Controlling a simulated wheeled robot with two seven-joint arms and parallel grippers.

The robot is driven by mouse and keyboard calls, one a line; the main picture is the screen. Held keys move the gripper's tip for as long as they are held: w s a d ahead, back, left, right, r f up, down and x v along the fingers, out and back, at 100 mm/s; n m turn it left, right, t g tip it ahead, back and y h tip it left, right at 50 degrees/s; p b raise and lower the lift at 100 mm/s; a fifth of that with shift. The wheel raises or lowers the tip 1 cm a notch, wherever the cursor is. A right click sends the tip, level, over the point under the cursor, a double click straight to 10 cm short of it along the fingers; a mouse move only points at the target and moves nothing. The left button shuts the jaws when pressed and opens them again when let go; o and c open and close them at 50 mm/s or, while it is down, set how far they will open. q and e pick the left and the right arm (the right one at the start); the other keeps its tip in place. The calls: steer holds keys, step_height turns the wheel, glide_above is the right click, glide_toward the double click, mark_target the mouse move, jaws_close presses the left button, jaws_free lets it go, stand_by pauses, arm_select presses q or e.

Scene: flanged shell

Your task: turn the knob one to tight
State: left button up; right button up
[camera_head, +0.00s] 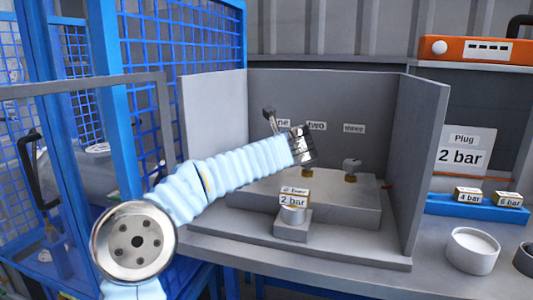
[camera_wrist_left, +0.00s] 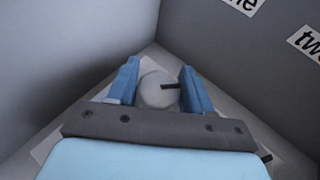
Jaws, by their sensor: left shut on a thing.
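Knob one (camera_wrist_left: 155,90) is a round grey knob with a dark pointer mark on its top, pointing right in the left wrist view. The two blue fingers of my left gripper (camera_wrist_left: 160,82) stand on either side of it and are shut on it. In the head view my left arm reaches in from the lower left, and its wrist (camera_head: 303,145) covers knob one and the fingers. Label "one" (camera_head: 285,123) is partly hidden there. It also shows cut off at the top of the left wrist view (camera_wrist_left: 243,3). My right gripper is out of view.
Grey walls (camera_head: 425,150) enclose the grey block (camera_head: 345,200). A "2 bar" plug (camera_head: 293,201) sits on a small stand in front. A white cup (camera_head: 472,250) is outside, right.

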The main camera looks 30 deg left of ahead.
arm_select(q)
steer(key=shift+m+h, duration=0.3)
steer(key=shift+m+t+h+b, duration=0.3)
steer(key=shift+m+t+h, duration=0.3)
steer(key=shift+m+t, duration=0.15)
steer(key=m+t+h, duration=0.2)
steer(key=m+h, duration=0.1)
steer(key=shift+p, duration=0.4)
steer(key=shift+w+d+m+t+h, duration=0.1)
steer(key=shift+m+t+h, duration=0.25)
steer(key=shift+m+h, duration=1.3)
steer(key=shift+h, duration=0.45)
steer(key=o, duration=1)
steer(key=shift+c, duration=0.2)
